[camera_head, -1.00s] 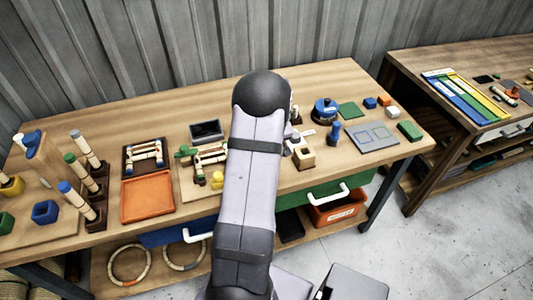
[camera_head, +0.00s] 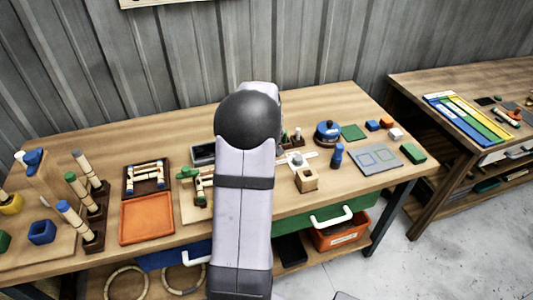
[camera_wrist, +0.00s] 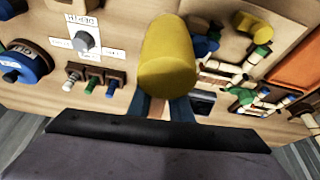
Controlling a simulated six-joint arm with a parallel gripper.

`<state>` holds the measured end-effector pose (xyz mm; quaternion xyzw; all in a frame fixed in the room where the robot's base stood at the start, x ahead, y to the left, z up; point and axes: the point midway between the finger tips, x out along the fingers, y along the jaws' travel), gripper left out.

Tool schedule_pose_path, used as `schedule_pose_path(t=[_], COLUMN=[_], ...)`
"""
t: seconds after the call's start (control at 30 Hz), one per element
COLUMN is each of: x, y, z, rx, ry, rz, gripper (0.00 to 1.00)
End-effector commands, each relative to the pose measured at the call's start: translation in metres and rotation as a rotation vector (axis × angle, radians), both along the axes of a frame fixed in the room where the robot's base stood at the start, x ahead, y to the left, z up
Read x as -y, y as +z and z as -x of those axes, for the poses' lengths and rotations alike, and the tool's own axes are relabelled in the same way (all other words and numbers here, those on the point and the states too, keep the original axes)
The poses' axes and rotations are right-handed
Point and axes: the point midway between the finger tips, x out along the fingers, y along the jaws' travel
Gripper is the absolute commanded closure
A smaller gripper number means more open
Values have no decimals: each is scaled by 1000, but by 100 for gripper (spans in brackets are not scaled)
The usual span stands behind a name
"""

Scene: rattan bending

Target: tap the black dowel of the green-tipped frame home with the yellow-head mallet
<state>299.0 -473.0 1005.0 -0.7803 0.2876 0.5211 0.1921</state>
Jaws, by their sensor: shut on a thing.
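The yellow-head mallet (camera_wrist: 168,58) is in my gripper (camera_wrist: 160,108), whose blue-grey fingers close around its wooden handle in the wrist view. The yellow head is large in that view and hangs over the tabletop, clear of the frame. The green-tipped frame (camera_wrist: 245,96), pale rods with green parts, lies right of the mallet there. In the head view the frame (camera_head: 204,186) is partly behind my arm, with green (camera_head: 187,173) at its left. I cannot make out the black dowel. My gripper and the mallet are hidden by my arm in the head view.
An orange tray (camera_head: 146,219), a dark tray with a rod frame (camera_head: 129,181) and upright rods in dark holders stand left. A wooden block (camera_head: 306,183), blue round pot (camera_head: 327,133) and grey mat (camera_head: 371,155) lie right. Small pegs stand in brown blocks (camera_wrist: 93,84).

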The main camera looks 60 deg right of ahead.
Motion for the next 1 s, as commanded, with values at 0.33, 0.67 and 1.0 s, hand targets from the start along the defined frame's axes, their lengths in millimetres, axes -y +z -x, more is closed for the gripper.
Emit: schedule_pose_path(t=[0.33, 0.67, 1.0], x=[-70, -119, -124], y=[-3, -3, 3], z=[-102, -167, -187], rx=[1, 0, 0], ry=[237, 498, 415], rz=[1, 1, 3], gripper=[100, 100, 100])
